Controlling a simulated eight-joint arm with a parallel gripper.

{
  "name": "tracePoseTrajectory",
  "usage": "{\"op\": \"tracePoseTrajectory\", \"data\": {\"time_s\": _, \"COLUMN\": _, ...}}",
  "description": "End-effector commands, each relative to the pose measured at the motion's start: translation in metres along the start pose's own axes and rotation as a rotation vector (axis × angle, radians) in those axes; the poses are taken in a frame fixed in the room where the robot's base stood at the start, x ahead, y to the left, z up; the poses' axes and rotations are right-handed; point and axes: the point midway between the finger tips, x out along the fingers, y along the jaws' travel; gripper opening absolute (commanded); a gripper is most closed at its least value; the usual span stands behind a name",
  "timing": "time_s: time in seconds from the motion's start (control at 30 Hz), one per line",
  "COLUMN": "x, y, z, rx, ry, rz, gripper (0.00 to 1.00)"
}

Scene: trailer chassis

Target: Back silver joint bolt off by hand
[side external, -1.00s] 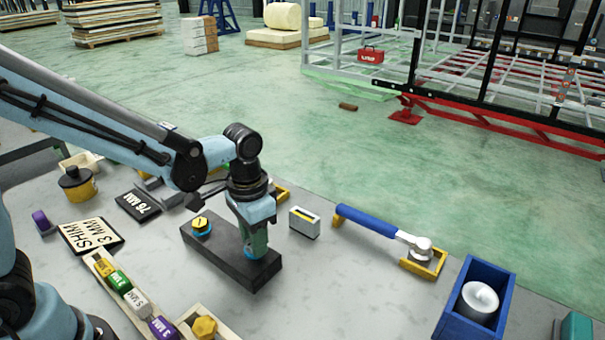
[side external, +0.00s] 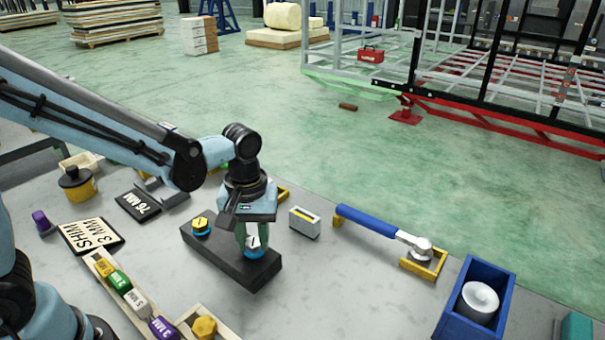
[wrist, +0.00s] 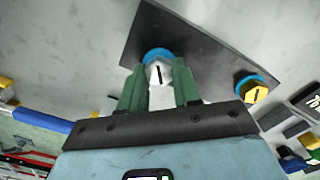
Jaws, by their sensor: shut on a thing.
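The silver joint bolt (wrist: 158,74) has a black line mark on its head and sits over a blue ring on a dark block. In the side view the bolt (side external: 253,242) stands at the block's near right end. My gripper (wrist: 160,92) has its green fingers on both sides of the silver bolt, shut on it. In the side view my gripper (side external: 252,238) points down over the bolt. The dark block (side external: 226,253) lies on the grey table. A yellow bolt (side external: 201,224) with a blue ring is at the block's other end, also marked with a line.
A blue-handled wrench (side external: 366,221) rests on a yellow holder to the right. A small grey box (side external: 304,222) stands beside the block. A blue bin (side external: 448,318) is at the front right. A tray of coloured shims (side external: 118,280) lies front left.

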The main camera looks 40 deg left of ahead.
Motion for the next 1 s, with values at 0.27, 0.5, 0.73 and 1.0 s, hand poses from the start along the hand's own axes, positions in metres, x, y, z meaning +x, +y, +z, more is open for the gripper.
{"op": "tracePoseTrajectory", "data": {"time_s": 0.27, "x": 0.0007, "y": -0.0006, "z": 0.0004, "rx": -0.154, "ry": 0.0, "rz": 0.0, "gripper": 0.01}}
{"op": "tracePoseTrajectory", "data": {"time_s": 0.5, "x": 0.0007, "y": -0.0007, "z": 0.0005, "rx": -0.214, "ry": 0.0, "rz": 0.0, "gripper": 0.01}}
{"op": "tracePoseTrajectory", "data": {"time_s": 0.73, "x": 0.0007, "y": -0.0007, "z": 0.0005, "rx": -0.225, "ry": 0.0, "rz": 0.0, "gripper": 0.01}}
{"op": "tracePoseTrajectory", "data": {"time_s": 1.0, "x": 0.0007, "y": -0.0006, "z": 0.0005, "rx": -0.224, "ry": -0.001, "rz": 0.0, "gripper": 0.35}}
